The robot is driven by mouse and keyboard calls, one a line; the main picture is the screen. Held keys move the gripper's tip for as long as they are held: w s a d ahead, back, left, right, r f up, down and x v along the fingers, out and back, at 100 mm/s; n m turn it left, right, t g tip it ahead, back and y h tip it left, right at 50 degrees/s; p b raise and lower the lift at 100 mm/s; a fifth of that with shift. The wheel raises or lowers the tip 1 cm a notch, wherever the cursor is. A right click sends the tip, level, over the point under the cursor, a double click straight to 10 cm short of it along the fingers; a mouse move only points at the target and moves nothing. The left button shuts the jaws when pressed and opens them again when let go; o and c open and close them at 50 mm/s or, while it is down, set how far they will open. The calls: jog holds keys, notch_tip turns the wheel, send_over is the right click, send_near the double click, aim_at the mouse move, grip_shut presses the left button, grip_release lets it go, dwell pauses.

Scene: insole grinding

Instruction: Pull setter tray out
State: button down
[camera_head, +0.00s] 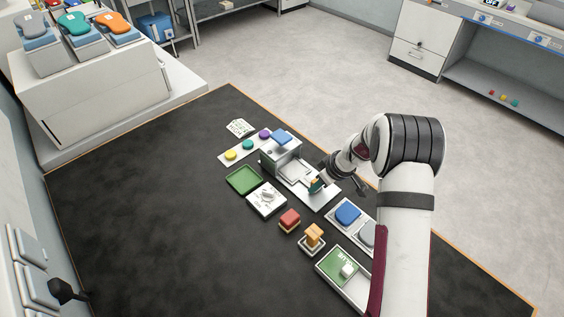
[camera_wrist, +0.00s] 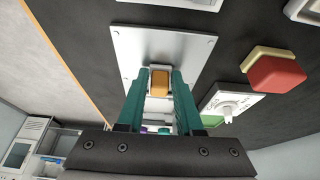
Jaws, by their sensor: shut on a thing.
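The setter tray (camera_head: 294,170) is a pale, flat piece in front of the opening of a small grey-white box (camera_head: 275,158) with a blue top, in the head view. At its near right end is an orange handle (camera_wrist: 160,84), which the wrist view shows between my teal fingers. My gripper (camera_head: 316,184) is shut on this handle from the right side, low over the white base plate (camera_wrist: 195,48). A pale part of the tray (camera_wrist: 158,104) shows between the fingers in the wrist view. How far the tray sits inside the box is hidden.
Near the box lie a green tray (camera_head: 243,179), a white dial panel (camera_head: 266,200), a red-and-yellow block (camera_head: 289,219) and an orange stamp-like piece (camera_head: 313,237). A holder with a blue pad (camera_head: 347,213) stands to the right. The dark mat (camera_head: 150,210) is bare on the left.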

aim_at(322, 195)
jog(key=shift+s+d, duration=1.05)
jog(key=shift+d, duration=0.05)
jog(key=c, duration=0.8)
grip_release()
notch_tip(322, 195, up, 7)
